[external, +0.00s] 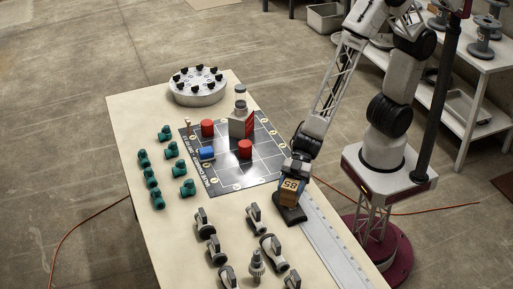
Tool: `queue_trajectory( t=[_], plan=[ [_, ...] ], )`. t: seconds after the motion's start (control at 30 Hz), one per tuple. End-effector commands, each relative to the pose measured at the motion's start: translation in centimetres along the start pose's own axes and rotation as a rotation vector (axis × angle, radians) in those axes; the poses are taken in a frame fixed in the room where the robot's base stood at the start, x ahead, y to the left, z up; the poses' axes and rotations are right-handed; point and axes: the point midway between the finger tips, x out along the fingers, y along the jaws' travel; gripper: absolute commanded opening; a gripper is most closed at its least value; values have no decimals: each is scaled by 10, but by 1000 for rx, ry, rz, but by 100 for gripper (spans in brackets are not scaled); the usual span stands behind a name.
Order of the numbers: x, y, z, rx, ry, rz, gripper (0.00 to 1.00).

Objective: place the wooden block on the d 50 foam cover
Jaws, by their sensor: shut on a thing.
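The wooden block (289,197) is a brown cube with a dark number on its pale side, near the right edge of the table. My gripper (295,174) is over the block and shut on it; the fingertips are small and partly hidden. A dark flat piece (293,215) shows directly below the block; whether the two touch is unclear. I cannot read a d 50 mark anywhere, so I cannot tell which thing is the d 50 foam cover. Two red cylinders (245,149) and a blue one (206,153) lie or stand on the dark gridded mat (226,175).
Several green fittings (155,178) are at the table's left. Several grey valves (205,224) stand at the front. A round flange with black knobs (198,92) and a grey bottle-like piece (240,105) are at the back. A metal rail (330,240) runs along the right edge.

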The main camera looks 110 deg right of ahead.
Motion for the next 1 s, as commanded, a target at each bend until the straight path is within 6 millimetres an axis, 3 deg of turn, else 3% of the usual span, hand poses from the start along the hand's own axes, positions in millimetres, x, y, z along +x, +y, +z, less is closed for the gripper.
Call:
queue_trajectory(
  t=[0.23, 0.27, 0.4, 0.83, 1.0],
  plan=[
    [1, 0, 2, 0, 0, 0, 32],
    [1, 0, 2, 0, 0, 0, 61],
    [1, 0, 2, 0, 0, 0, 83],
    [0, 0, -1, -1, 1, 0, 84],
    [-12, 1, -1, 0, 1, 1, 84]
  ],
)
